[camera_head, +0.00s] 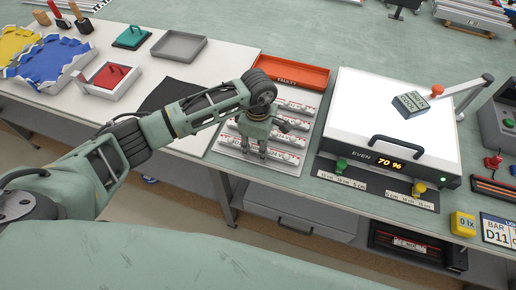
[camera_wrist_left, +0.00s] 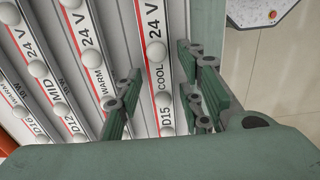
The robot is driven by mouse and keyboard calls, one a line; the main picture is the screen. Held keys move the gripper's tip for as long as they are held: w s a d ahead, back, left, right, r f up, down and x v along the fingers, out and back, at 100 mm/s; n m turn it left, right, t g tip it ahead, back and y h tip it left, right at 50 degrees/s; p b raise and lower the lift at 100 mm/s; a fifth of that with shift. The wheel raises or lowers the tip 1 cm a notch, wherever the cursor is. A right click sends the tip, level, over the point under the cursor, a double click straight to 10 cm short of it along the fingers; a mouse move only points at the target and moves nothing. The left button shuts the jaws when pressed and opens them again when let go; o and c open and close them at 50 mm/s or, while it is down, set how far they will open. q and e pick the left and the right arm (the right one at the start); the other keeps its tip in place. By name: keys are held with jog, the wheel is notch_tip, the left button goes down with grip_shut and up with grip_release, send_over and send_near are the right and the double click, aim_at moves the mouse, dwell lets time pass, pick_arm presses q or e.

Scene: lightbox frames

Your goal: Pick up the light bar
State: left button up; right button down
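Several white light bars lie side by side in a rack (camera_head: 232,152) on the bench in the head view. The left wrist view shows their labels: a bar marked D15 COOL 24 V (camera_wrist_left: 164,92), one marked WARM 24 V (camera_wrist_left: 90,50) and one marked D12 MID (camera_wrist_left: 62,105). My left gripper (camera_head: 254,154) points down over the front part of the rack. In the left wrist view its fingers (camera_wrist_left: 162,108) are apart, with the D15 COOL bar showing between them. I cannot tell whether they touch it. My right gripper is not in view.
A lightbox (camera_head: 390,120) reading EVEN 70 % stands right of the rack, with a dark block (camera_head: 410,104) on its top. An orange tray (camera_head: 292,74) lies behind the rack.

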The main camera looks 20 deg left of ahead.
pick_arm(q)
grip_shut()
jog(key=shift+r, duration=0.1)
